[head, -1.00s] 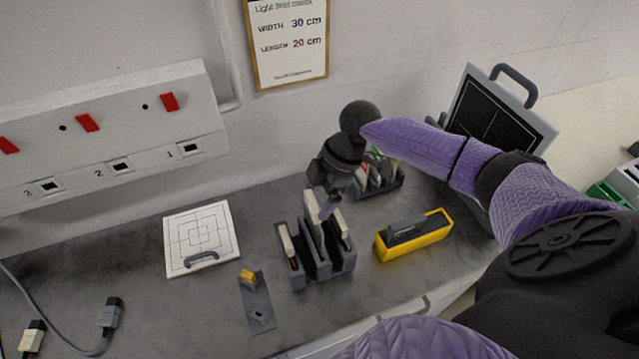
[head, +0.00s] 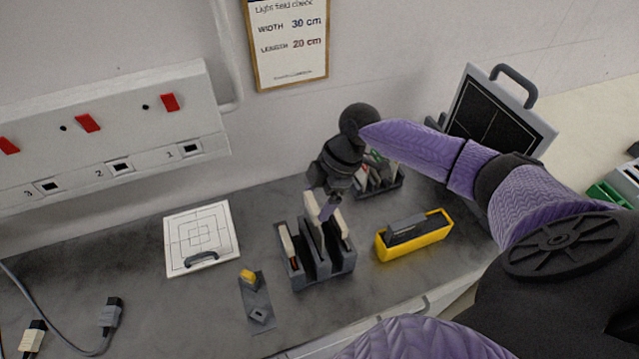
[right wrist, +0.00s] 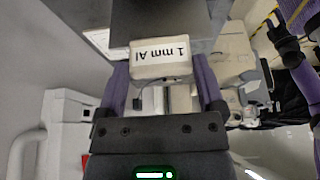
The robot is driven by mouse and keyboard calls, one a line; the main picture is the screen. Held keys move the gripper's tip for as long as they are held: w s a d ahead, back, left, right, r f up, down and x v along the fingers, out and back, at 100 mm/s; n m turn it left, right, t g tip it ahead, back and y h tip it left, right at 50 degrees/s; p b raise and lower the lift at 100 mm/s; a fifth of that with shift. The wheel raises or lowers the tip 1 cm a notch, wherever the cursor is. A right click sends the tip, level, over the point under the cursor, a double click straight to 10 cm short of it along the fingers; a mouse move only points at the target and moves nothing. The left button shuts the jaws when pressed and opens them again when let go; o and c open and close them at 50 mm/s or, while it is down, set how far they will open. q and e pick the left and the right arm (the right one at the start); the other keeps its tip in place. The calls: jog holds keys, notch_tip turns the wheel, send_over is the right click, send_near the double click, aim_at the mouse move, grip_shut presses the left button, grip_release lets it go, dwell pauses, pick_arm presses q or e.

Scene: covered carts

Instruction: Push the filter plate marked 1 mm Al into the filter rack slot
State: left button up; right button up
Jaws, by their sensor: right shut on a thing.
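The filter plate marked 1 mm Al (right wrist: 160,57) has a cream end with black lettering, upside down in the right wrist view. My right gripper (right wrist: 160,88) is shut on this end, one purple finger on each side. In the head view the gripper (head: 328,207) is over the grey filter rack (head: 322,279). The plate (head: 311,206) stands upright at the rack's middle and rises higher than the two cream-topped plates beside it. Its lower part is hidden, so I cannot tell how deep it sits. My left gripper is not in view.
A yellow holder (head: 412,243) with a grey block stands right of the rack. Another rack with several plates (head: 378,176) is behind. A white grid plate (head: 202,238) and a small grey piece (head: 257,303) lie left. Cables lie at far left.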

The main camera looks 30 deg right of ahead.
jog(key=shift+f+b, duration=1.1)
jog(key=shift+f, duration=0.55)
jog(key=shift+f+b, duration=2.2)
jog(key=shift+f, duration=0.8)
jog(key=o, duration=1.2)
jog(key=shift+r, duration=0.1)
jog(key=p+v, duration=0.1)
jog(key=v, duration=0.8)
jog(key=shift+d+r, duration=0.2)
jog(key=shift+r, duration=0.15)
